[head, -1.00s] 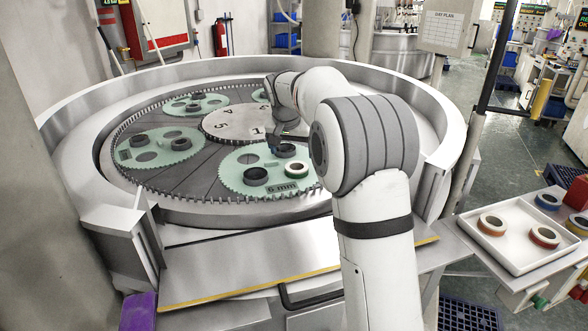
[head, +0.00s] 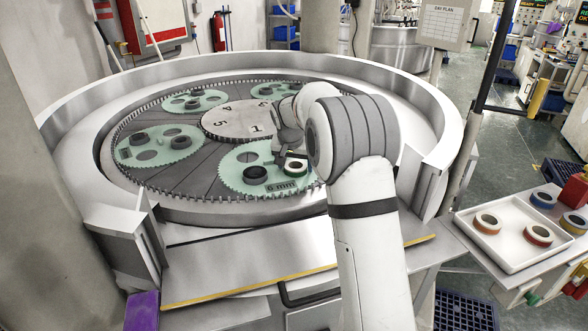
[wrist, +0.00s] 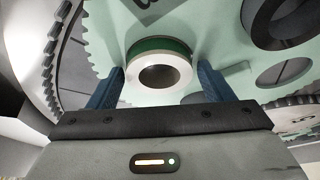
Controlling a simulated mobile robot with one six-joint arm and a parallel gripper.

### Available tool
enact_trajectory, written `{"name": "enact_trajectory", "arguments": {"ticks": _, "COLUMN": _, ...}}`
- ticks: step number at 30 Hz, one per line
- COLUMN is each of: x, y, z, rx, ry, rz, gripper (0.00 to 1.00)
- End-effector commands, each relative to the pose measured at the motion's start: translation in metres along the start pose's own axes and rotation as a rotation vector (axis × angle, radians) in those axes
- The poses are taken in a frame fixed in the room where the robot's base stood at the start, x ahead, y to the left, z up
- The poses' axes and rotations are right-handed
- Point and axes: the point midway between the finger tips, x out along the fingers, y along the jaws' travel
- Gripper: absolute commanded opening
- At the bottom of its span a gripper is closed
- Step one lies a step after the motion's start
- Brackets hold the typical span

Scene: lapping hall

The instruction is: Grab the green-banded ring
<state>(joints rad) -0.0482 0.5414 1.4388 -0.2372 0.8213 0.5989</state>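The green-banded ring (wrist: 142,46) has a pale metal face and a dark bore. It lies on the pale green toothed carrier (wrist: 222,50) marked 6 mm. In the head view the ring (head: 296,168) sits at the carrier's right side, partly covered by my gripper. My gripper (wrist: 160,75) is open in the wrist view, with one blue finger on each side of the ring. Narrow gaps seem to show between fingers and ring, and the ring rests on the carrier. The fingertips are hardly visible in the head view.
A dark ring (head: 255,173) lies on the same carrier, left of my gripper; it is at upper right in the wrist view (wrist: 280,22). Other carriers surround the numbered centre disc (head: 232,122). A raised metal rim encloses the plate. A white tray (head: 490,247) with banded rings stands right.

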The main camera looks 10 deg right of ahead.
Motion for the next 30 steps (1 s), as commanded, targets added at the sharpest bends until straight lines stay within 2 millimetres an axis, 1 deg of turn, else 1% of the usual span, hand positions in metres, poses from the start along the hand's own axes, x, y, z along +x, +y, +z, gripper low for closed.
{"name": "enact_trajectory", "arguments": {"ticks": 1, "x": 0.000, "y": 0.000, "z": 0.000, "rx": 0.000, "ry": 0.000, "rz": 0.000, "gripper": 0.70}}
{"name": "enact_trajectory", "arguments": {"ticks": 2, "x": 0.000, "y": 0.000, "z": 0.000, "rx": 0.000, "ry": 0.000, "rz": 0.000, "gripper": 0.67}}
{"name": "enact_trajectory", "arguments": {"ticks": 16, "x": -0.001, "y": -0.001, "z": 0.000, "rx": -0.001, "ry": 0.002, "rz": -0.001, "gripper": 0.29}}
{"name": "enact_trajectory", "arguments": {"ticks": 23, "x": -0.005, "y": -0.001, "z": -0.002, "rx": -0.001, "ry": 0.003, "rz": -0.002, "gripper": 0.29}}
{"name": "enact_trajectory", "arguments": {"ticks": 26, "x": -0.016, "y": -0.001, "z": -0.007, "rx": -0.001, "ry": 0.005, "rz": -0.003, "gripper": 0.29}}
{"name": "enact_trajectory", "arguments": {"ticks": 30, "x": -0.042, "y": -0.002, "z": -0.018, "rx": -0.001, "ry": 0.007, "rz": -0.003, "gripper": 0.29}}
